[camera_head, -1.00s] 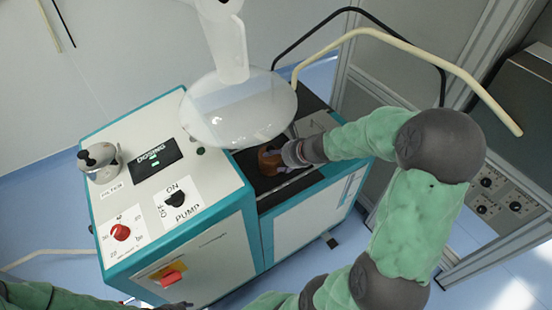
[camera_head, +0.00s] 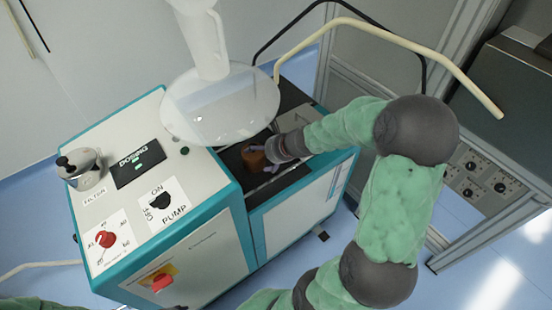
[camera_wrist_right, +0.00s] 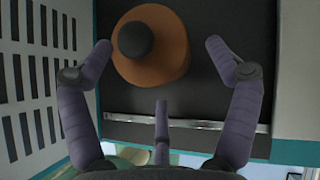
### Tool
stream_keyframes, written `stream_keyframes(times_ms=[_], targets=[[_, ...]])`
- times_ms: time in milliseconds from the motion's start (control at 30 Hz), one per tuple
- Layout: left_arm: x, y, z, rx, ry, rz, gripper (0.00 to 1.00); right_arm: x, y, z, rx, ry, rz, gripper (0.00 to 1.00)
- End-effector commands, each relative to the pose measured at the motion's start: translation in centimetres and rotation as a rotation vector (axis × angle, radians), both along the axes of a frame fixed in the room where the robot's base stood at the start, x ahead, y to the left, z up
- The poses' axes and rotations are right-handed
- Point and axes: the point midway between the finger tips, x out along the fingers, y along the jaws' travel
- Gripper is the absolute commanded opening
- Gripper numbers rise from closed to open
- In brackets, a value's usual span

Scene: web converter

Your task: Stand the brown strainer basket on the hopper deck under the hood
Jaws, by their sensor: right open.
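The brown strainer basket (camera_head: 255,158) is on the dark hopper deck (camera_head: 292,97), by the lower right edge of the clear hood (camera_head: 222,104). In the right wrist view the basket (camera_wrist_right: 174,68) shows as a round brown body with a dark knob, upright as far as I can tell. My right gripper (camera_head: 266,154) is open at the basket. Only a dark sliver, perhaps my left gripper (camera_head: 178,306), shows at the bottom edge.
The white and teal machine has a dosing display (camera_head: 139,166), a pump knob (camera_head: 160,200), a red dial (camera_head: 105,239) and a metal filter pot (camera_head: 80,168). A cream bent tube (camera_head: 400,42) arches behind my right arm. A grey cabinet (camera_head: 500,110) stands at right.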

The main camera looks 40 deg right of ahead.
Motion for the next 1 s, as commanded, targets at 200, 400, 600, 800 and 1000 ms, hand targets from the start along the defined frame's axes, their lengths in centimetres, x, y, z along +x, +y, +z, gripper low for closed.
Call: stream_keyframes(times_ms=[200, 400, 600, 800, 1000], targets=[[0.0, 0.0, 2.2, 0.000, 0.000, 0.000, 0.42, -2.0, -0.5, 2.7, -0.001, -0.001, -0.003, 0.89], [0.0, 0.0, 1.9, 0.000, 0.000, 0.000, 0.42, -6.0, -1.4, 2.0, -0.001, 0.001, -0.007, 0.89], [0.0, 0.0, 2.2, 0.000, 0.000, 0.000, 0.42, -9.3, -2.0, 2.0, 0.001, 0.002, -0.007, 0.89], [0.0, 0.0, 2.5, 0.000, 0.000, 0.000, 0.42, -11.9, -2.5, 2.0, 0.000, 0.002, -0.004, 0.89], [0.0, 0.0, 2.6, 0.000, 0.000, 0.000, 0.42, -13.2, -2.7, 2.0, -0.001, 0.000, -0.002, 0.89]])
